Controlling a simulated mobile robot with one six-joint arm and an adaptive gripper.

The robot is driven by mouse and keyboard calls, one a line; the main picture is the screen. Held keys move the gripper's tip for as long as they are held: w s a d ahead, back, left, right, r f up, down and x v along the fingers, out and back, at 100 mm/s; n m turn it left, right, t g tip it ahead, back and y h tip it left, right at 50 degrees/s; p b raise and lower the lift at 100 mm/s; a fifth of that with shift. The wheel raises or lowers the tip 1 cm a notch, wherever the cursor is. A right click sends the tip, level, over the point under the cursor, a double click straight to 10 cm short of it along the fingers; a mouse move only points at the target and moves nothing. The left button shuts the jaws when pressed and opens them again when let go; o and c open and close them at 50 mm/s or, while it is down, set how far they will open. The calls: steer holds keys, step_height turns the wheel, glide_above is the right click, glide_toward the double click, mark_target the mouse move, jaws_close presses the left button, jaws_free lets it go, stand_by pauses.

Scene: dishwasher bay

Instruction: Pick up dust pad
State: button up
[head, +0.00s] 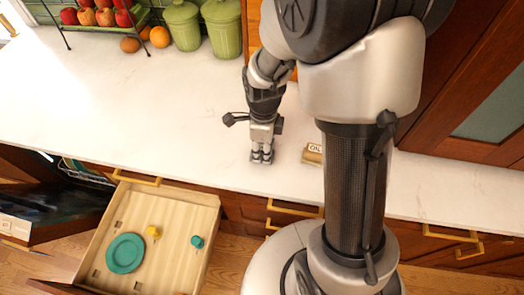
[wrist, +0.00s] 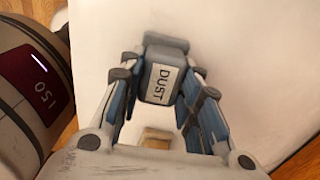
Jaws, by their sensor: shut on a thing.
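The dust pad (wrist: 159,83) is a small grey block with a white label reading "DUST". In the wrist view it sits between the fingers of my gripper (wrist: 160,95), which is shut on it over the white counter. In the head view my gripper (head: 262,157) points down at the counter near its front edge. The pad is hard to make out there, and I cannot tell whether it touches the counter.
A tan labelled block (head: 312,153) lies on the counter (head: 150,110) right of my gripper. An open drawer (head: 92,235) below holds a teal plate (head: 126,253), a yellow item (head: 153,232) and a teal cup (head: 197,241). Green canisters (head: 183,25) and a fruit rack stand behind.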

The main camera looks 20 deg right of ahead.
step_height(320, 180, up, 20)
steer(key=p, duration=0.6)
steer(key=o, duration=0.5)
steer(key=c, duration=0.3)
